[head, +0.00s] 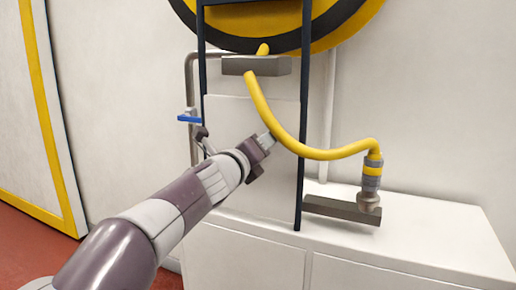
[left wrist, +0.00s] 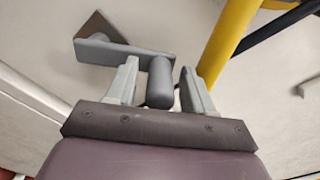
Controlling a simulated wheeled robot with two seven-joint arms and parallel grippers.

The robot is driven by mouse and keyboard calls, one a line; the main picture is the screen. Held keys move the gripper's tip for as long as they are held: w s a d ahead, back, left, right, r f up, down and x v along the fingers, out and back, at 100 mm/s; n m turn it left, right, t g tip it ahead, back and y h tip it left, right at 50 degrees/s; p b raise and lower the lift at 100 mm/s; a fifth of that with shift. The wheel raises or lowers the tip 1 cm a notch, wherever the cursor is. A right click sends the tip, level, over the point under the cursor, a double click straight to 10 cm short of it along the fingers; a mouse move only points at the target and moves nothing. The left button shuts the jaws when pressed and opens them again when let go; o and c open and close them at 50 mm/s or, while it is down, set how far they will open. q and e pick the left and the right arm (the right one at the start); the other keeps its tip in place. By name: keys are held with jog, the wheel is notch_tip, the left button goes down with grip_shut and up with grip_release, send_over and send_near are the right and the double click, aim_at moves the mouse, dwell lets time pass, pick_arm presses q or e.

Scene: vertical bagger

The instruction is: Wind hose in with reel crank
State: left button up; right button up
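The reel (head: 345,20), a yellow and black disc, shows only its lower part at the top of the head view. The yellow hose (head: 310,152) runs down from it past a grey guide block (head: 256,65) and ends in a grey coupling (head: 371,185). My left gripper (head: 267,141) is in front of the reel's stand, beside the hose. In the left wrist view, a grey crank arm (left wrist: 110,50) ends in a rounded handle (left wrist: 160,82) between the open fingers, with narrow gaps visible. I cannot make out the crank in the head view. My right gripper is out of view.
Dark posts (head: 302,110) frame the stand. A blue-handled valve (head: 189,118) on a grey pipe is at its left. A grey bracket (head: 342,209) lies below the coupling, above a white cabinet (head: 440,235). The cabinet top at right is clear.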

pick_arm(q)
jog(key=b+v, duration=0.1)
jog(key=v, duration=1.1)
jog(key=shift+s, duration=0.3)
jog(key=shift+a, duration=0.1)
